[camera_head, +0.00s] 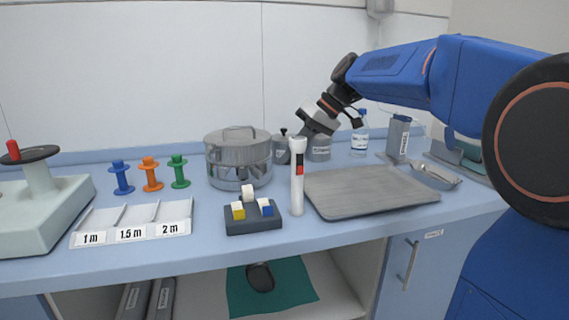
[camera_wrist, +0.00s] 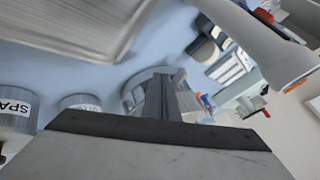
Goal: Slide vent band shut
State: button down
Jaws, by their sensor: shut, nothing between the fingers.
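The round metal drum (camera_head: 238,142) stands on the blue counter left of centre in the head view. A band with dark openings (camera_head: 240,172) runs around its side; I cannot tell how far the openings are covered. My gripper (camera_head: 303,132) is to the right of the drum, tilted down, apart from it in the head view. In the wrist view my gripper's fingers (camera_wrist: 166,90) are together and empty. The drum (camera_wrist: 133,92) shows behind them there, partly hidden by the fingers.
A white penlight-like stick (camera_head: 297,178) stands upright in front of my gripper. A grey tray (camera_head: 365,190) lies to the right. Grey jars (camera_head: 319,148) stand behind. A block holder (camera_head: 253,222) and coloured spools (camera_head: 151,174) are at the front and left.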

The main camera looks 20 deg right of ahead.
jog(key=v, duration=0.6)
jog(key=shift+s+d+r, duration=0.2)
jog(key=shift+d+r, duration=0.05)
jog(key=shift+r, duration=0.05)
